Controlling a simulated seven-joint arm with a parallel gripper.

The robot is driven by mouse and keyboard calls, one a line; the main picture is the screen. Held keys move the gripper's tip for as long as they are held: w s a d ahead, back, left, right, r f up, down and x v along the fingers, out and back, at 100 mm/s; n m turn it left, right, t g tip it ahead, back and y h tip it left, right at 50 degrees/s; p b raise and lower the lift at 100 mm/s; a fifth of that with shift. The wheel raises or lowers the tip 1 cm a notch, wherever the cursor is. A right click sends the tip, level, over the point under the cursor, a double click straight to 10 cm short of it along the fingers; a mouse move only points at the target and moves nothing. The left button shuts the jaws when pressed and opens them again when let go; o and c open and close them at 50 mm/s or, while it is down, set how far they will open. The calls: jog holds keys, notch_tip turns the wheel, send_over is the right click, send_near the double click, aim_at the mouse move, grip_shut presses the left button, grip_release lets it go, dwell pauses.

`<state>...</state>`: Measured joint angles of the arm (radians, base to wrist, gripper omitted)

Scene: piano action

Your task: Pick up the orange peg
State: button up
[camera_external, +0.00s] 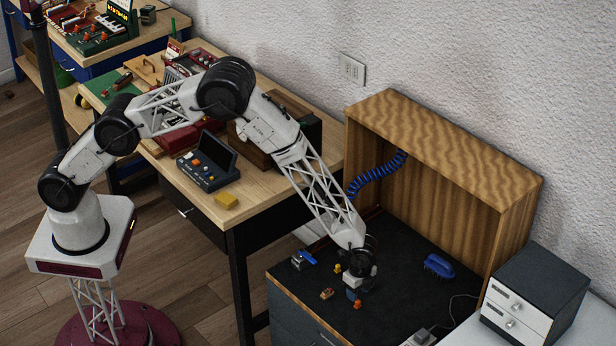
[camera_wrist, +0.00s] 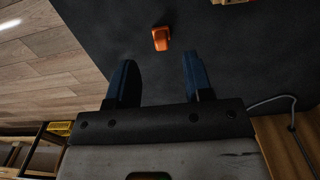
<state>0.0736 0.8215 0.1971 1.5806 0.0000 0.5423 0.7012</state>
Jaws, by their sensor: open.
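The orange peg (camera_wrist: 160,38) lies on the dark mat in the wrist view, just beyond and between my two fingertips. In the external view the orange peg (camera_external: 358,305) shows as a small orange spot just below my gripper (camera_external: 354,295). My gripper is open and empty, its blue fingers spread apart, and it also shows in the wrist view (camera_wrist: 159,57). The peg is clear of both fingers. The exact height of the fingertips above the mat is hard to tell.
On the dark worktop (camera_external: 400,300) lie a small tan block (camera_external: 327,294), a yellow piece (camera_external: 338,269), a blue brush (camera_external: 439,267) and a blue-handled item (camera_external: 307,257). A wooden hood (camera_external: 520,225) stands behind. A drawer unit (camera_external: 535,295) stands at right.

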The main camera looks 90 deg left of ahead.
aim_at(358, 304)
jog(key=shift+f, duration=0.15)
jog(key=shift+w+f, duration=0.1)
jog(key=shift+f, duration=2.35)
grip_shut()
